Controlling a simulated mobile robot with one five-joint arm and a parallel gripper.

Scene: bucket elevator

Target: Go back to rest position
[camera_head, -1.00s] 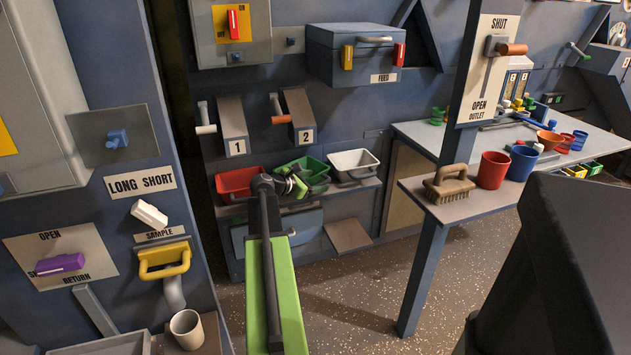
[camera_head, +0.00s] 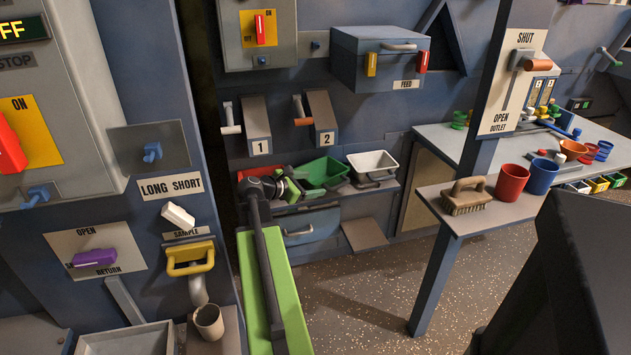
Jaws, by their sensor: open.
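My gripper (camera_head: 312,190) is at the end of my green and black arm, in the middle of the head view. It is open, and I see nothing held in it. It appears in front of the green bin (camera_head: 325,169) and the right side of the red bin (camera_head: 246,174) on the low shelf. I cannot tell whether it touches either bin. The arm reaches out ahead from the bottom of the view, and its wrist hides part of the red bin.
A white bin (camera_head: 373,162) stands right of the green one. A bench at right holds a brush (camera_head: 466,196), a red cup (camera_head: 511,182) and a blue cup (camera_head: 541,177). At left are a yellow sample handle (camera_head: 190,258) and a grey cup (camera_head: 209,322). Speckled floor is open at centre right.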

